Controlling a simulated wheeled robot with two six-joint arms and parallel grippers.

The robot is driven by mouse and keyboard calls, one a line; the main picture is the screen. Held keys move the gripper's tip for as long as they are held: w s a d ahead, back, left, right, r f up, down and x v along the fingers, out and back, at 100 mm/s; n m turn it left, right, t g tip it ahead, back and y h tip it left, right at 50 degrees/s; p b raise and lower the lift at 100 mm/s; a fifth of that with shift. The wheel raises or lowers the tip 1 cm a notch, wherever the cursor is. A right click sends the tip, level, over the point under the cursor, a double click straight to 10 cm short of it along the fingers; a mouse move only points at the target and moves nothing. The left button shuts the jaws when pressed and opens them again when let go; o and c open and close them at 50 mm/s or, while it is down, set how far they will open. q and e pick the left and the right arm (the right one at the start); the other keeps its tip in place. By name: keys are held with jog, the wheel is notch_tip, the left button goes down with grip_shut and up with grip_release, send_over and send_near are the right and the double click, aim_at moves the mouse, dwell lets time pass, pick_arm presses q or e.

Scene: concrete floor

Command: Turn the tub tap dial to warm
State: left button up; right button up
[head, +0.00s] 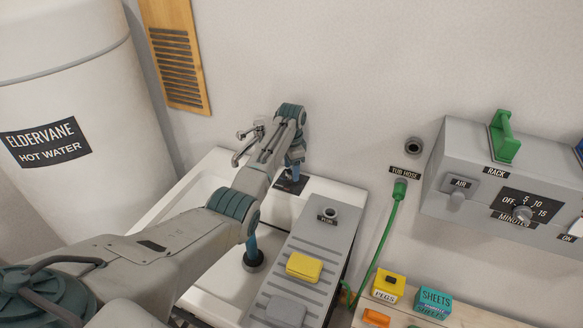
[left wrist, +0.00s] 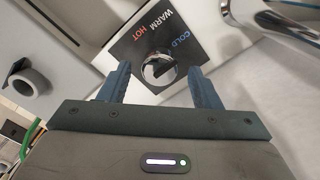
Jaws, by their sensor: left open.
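The tub tap dial (left wrist: 159,69) is a round shiny knob on a black plate (left wrist: 140,40) lettered COLD, WARM and HOT. In the left wrist view it sits between the two dark blue fingers of my left gripper (left wrist: 158,72), which is open. The fingers stand on either side of the knob; I cannot tell whether they touch it. Where the dial points is not clear. In the head view my left gripper (head: 294,164) is over the dark dial plate (head: 289,186) on the tub's back rim and hides the knob. My right gripper is out of view.
A chrome tap (head: 250,133) stands left of my gripper. The white tub (head: 203,195) lies below my arm. A grey ribbed board (head: 318,243) with a yellow sponge (head: 304,267) is on the right. A green hose (head: 385,235) hangs from the wall.

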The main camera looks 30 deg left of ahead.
pick_arm(q)
jog(key=shift+s+f, duration=0.1)
jog(key=shift+f, duration=0.5)
jog(key=c, duration=1)
